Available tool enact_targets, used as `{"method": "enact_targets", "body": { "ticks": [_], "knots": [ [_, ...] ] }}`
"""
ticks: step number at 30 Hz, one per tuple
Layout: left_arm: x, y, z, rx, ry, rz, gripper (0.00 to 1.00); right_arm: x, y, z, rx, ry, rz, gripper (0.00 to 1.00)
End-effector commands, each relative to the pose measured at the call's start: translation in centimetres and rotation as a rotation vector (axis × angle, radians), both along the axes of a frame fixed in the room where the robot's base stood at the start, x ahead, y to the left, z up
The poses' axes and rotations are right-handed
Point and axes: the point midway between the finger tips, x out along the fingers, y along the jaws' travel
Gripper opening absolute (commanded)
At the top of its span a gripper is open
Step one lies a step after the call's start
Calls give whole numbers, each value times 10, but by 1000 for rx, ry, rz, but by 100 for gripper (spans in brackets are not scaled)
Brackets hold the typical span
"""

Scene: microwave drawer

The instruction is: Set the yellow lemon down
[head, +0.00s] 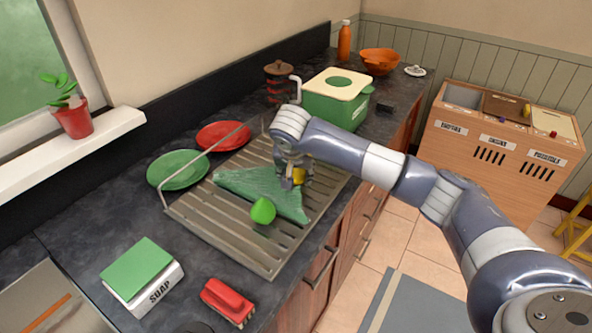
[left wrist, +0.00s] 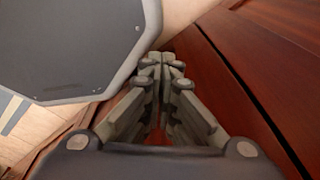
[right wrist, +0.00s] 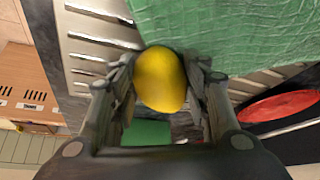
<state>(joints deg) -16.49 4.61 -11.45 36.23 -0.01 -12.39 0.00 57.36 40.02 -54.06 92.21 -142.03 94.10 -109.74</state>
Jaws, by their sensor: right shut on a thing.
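The yellow lemon (right wrist: 160,80) is between the fingers of my right gripper (right wrist: 165,82), which is shut on it. In the head view the lemon (head: 299,175) shows partly behind my right gripper (head: 292,178), over the far right part of the green cloth (head: 245,183) on the ribbed metal drainer (head: 205,222). I cannot tell whether the lemon touches the cloth or hangs just above it. My left gripper (left wrist: 160,68) shows only in the left wrist view; its fingertips are together and empty, beside a reddish wooden surface.
A lime-green fruit (head: 263,211) lies on the cloth's near side. A green plate (head: 178,169) and a red plate (head: 223,135) lie left of the drainer. A green box (head: 336,105) stands beyond it. A soap box (head: 142,280) and red brush (head: 228,300) lie nearer.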

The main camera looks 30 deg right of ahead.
Motion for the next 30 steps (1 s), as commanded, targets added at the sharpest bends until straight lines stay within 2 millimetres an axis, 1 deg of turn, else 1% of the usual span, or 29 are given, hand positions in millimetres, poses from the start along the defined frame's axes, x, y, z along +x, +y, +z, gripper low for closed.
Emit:
{"method": "enact_targets", "body": {
  "ticks": [2,5,13,14,15,16,20,26,30],
  "knots": [
    [1,0,0,1,0,0,0,0,0,0,1,1,0,17],
    [-4,1,-2,2,8,0,0,0,0,-2,-1,2,0,17],
    [-25,2,-12,5,39,1,0,-1,1,-13,1,5,2,17],
    [-26,2,-11,5,41,1,0,-1,1,-12,0,7,3,48],
    [-27,3,-10,5,42,1,0,-2,1,-12,1,8,3,57],
    [-27,3,-10,5,43,1,0,-2,1,-12,0,8,2,63],
    [-26,3,-10,5,41,1,0,-2,1,-12,0,8,2,63],
    [-18,2,-10,4,28,0,0,-1,1,-11,-1,6,1,63],
    [-14,1,-5,3,22,0,0,-1,1,-6,0,5,1,63]
  ]
}}
